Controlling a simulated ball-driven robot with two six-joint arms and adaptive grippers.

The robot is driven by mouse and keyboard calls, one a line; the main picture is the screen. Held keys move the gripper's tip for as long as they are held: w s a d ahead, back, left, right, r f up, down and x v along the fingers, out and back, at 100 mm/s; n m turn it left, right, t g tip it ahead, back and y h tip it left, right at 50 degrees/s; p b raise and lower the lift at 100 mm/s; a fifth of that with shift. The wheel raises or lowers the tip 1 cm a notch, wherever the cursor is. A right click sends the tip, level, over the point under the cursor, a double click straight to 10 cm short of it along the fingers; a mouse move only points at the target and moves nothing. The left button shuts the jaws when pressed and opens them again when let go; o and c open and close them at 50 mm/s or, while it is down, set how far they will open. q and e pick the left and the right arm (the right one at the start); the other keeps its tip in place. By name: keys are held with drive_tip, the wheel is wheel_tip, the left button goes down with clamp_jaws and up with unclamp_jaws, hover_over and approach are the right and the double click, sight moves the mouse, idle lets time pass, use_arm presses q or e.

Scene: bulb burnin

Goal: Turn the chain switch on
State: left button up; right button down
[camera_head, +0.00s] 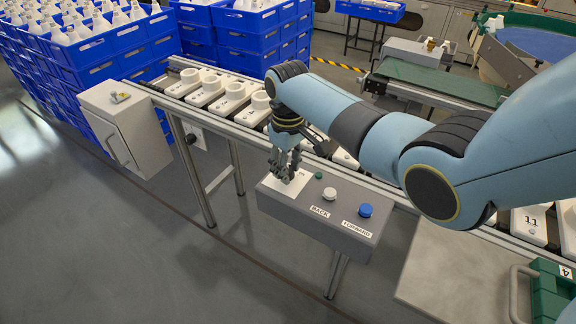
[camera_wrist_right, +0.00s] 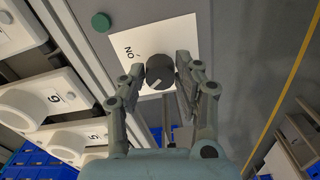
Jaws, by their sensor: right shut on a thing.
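The chain switch is a dark round knob (camera_wrist_right: 160,67) on a white plate (camera_wrist_right: 180,35), seen in the right wrist view. A short white mark shows at the lower part of the knob. The plate's "ON" label (camera_wrist_right: 128,52) and a small tick lie to the upper left of the knob. My right gripper (camera_wrist_right: 160,78) is shut on the knob, one finger on each side. In the head view the right gripper (camera_head: 284,174) comes down onto the plate (camera_head: 295,187) at the left end of the grey control box (camera_head: 310,223) and hides the knob. My left gripper is not in view.
The box also has a green lamp (camera_head: 319,175), a white BACK button (camera_head: 329,194) and a blue FORWARD button (camera_head: 365,210). Behind it runs a conveyor with numbered white holders (camera_head: 231,97). A grey cabinet (camera_head: 126,127) and blue crates (camera_head: 106,50) stand at left.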

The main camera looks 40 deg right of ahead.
drive_tip(key=shift+r+m+p, duration=0.15)
drive_tip(key=shift+m+p, duration=1.15)
drive_tip(key=shift+m, duration=0.1)
drive_tip(key=m+p, duration=0.1)
drive_tip(key=m, duration=0.1)
drive_tip(key=shift+m+p, duration=0.35)
drive_tip(key=shift+m, duration=0.05)
drive_tip(key=m+p, duration=0.1)
drive_tip(key=m, duration=0.3)
drive_tip(key=shift+a+p, duration=0.1)
drive_tip(key=shift+p, duration=0.3)
drive_tip(key=shift+m+p, duration=0.55)
drive_tip(key=shift+m, duration=1.55)
drive_tip(key=c, duration=0.9)
unclamp_jaws()
drive_tip(key=shift+c, duration=0.2)
drive_tip(key=shift+w+a, duration=0.1)
drive_tip(key=shift+w, duration=0.05)
